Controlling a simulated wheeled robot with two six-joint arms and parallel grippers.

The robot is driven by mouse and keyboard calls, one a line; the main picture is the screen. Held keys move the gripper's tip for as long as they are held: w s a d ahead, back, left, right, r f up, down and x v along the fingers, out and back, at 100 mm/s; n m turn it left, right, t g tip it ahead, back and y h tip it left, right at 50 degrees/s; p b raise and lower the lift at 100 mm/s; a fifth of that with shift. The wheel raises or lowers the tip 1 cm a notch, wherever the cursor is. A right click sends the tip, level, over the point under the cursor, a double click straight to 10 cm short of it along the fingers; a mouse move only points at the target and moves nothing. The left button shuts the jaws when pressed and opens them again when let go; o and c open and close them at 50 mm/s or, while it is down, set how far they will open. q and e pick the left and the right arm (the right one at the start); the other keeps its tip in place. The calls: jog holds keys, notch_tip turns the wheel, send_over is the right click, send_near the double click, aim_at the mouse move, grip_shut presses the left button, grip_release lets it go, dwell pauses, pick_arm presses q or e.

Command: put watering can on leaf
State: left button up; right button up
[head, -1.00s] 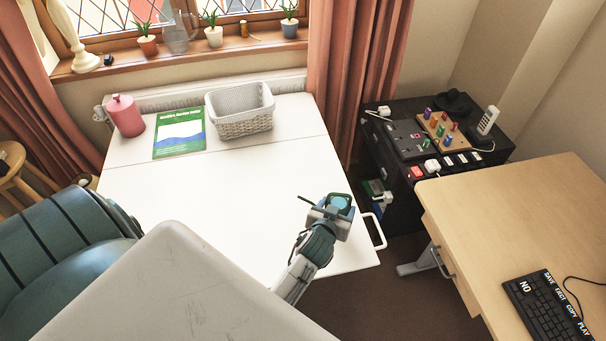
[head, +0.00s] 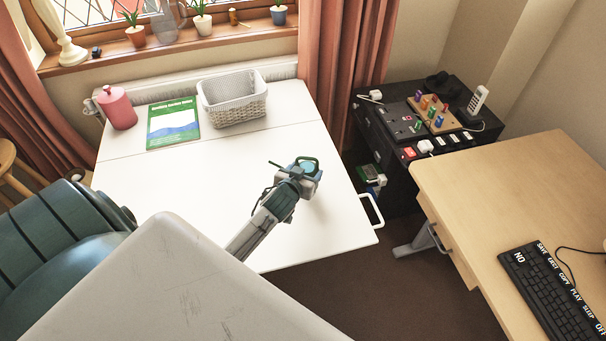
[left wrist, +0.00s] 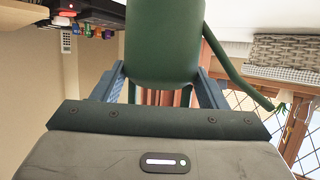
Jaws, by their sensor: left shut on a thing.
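A green watering can (left wrist: 165,45) is between the fingers of my left gripper (head: 298,180). In the left wrist view its body fills the top middle, with the thin spout (left wrist: 238,72) reaching right. In the head view only a small part of the can (head: 308,162) shows past the gripper, with the spout pointing left. The white leaf (head: 200,205) is the front part of the white surface, beyond a thin seam. The gripper and can are over its right part. I cannot tell the height of the can above it. My right gripper is not in view.
A white handle (head: 373,210) sticks out at the right edge. A wooden desk (head: 500,190) and a black cabinet (head: 385,160) stand right. Much of the leaf is bare.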

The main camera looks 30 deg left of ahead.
pick_arm(q)
jog(key=shift+w+a+f, duration=0.1)
jog(key=shift+w+a, duration=0.25)
jog(key=shift+a, duration=0.25)
notch_tip(320, 180, down, 4)
jog(key=b, duration=0.3)
jog(key=shift+d+r+b, duration=0.1)
jog(key=shift+r+b, duration=0.15)
jog(key=shift+b, duration=0.1)
jog(key=shift+r, duration=0.1)
jog(key=o, duration=1.3)
jog(key=shift+c, duration=0.2)
